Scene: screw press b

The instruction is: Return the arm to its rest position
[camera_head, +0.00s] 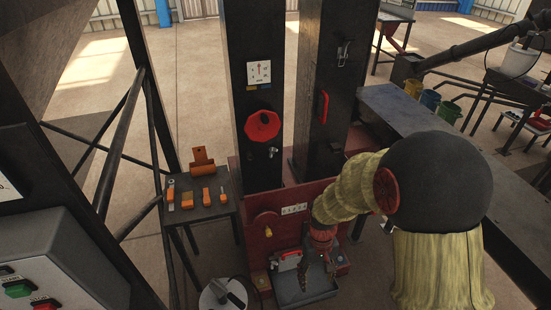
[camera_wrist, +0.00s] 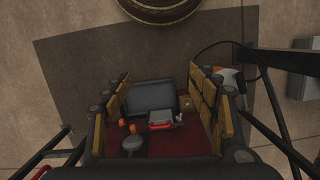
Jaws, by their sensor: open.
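My arm, in a yellowish sleeve with a black round joint, reaches down from the right in the head view. My gripper (camera_head: 318,270) points down over a grey tray (camera_head: 308,292) at the foot of the red press base (camera_head: 315,197). In the wrist view my gripper (camera_wrist: 160,92) has its yellow-padded fingers wide apart with nothing held between them. Beyond the fingers I see the dark tray (camera_wrist: 150,92) and a small grey block with a red edge (camera_wrist: 161,118). How far the fingertips are above the tray is hard to tell.
Two black columns (camera_head: 254,90) rise behind the tray, one with a red knob (camera_head: 262,126). A small side table (camera_head: 222,204) on the left holds several orange parts. A grey control box (camera_head: 60,265) stands lower left. A long grey bench (camera_head: 400,110) runs along the right.

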